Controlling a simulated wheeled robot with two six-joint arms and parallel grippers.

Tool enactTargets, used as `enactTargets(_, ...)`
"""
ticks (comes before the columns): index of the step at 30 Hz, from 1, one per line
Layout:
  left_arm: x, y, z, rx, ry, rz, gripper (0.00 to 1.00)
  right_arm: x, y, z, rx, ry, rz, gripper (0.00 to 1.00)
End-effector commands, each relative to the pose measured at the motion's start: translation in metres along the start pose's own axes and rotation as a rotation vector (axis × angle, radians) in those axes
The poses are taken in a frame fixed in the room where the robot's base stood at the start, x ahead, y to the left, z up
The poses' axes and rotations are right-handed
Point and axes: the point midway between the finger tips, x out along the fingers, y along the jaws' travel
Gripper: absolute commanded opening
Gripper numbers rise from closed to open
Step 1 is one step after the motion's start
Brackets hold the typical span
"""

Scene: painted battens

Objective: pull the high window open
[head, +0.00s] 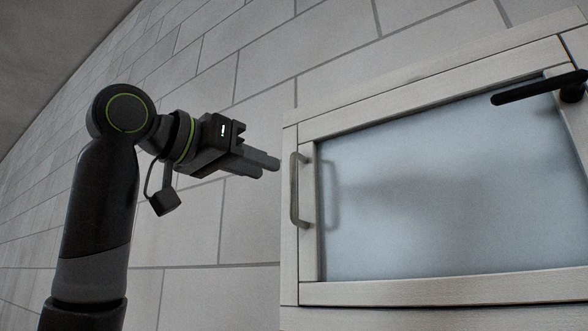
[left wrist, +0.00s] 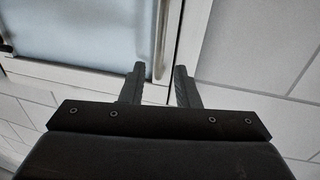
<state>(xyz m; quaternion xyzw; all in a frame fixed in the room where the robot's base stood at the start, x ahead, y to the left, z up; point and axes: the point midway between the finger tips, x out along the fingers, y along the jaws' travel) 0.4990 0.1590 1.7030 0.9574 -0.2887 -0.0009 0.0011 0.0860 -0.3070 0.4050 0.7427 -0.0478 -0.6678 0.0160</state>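The high window has a pale painted sash (head: 308,250) around a frosted blue-grey pane (head: 450,190). It looks shut in its frame. A slim upright grey pull handle (head: 294,190) is on the sash's left side; it also shows in the left wrist view (left wrist: 160,38). My left gripper (head: 272,164) is just left of the handle in the head view, apart from it. In the left wrist view the two fingers (left wrist: 158,82) are spread and empty, with the handle beyond the gap between them. My right gripper is not in view.
A black lever-like bar (head: 535,89) juts across the pane's upper right corner. A pale outer frame (head: 440,318) surrounds the sash. The grey block wall (head: 250,235) left of the window is bare, and the space before it is free.

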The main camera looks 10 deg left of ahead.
Motion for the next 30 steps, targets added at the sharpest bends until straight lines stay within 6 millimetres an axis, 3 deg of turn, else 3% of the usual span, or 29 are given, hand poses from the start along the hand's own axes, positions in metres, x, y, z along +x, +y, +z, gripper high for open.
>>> enactTargets(6, 0.048, 0.0, -0.003, -0.002, -0.003, 0.002, 0.29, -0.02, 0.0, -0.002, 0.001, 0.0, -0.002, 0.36)
enactTargets(12, 0.075, 0.0, -0.002, -0.001, -0.002, 0.001, 0.29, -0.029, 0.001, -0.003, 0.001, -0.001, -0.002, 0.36)
enactTargets(25, 0.084, 0.0, 0.0, 0.001, 0.001, 0.0, 0.29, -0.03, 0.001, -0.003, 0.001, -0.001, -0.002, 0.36)
enactTargets(30, 0.084, 0.0, 0.0, 0.0, 0.001, 0.0, 0.06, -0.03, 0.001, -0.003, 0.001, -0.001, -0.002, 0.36)
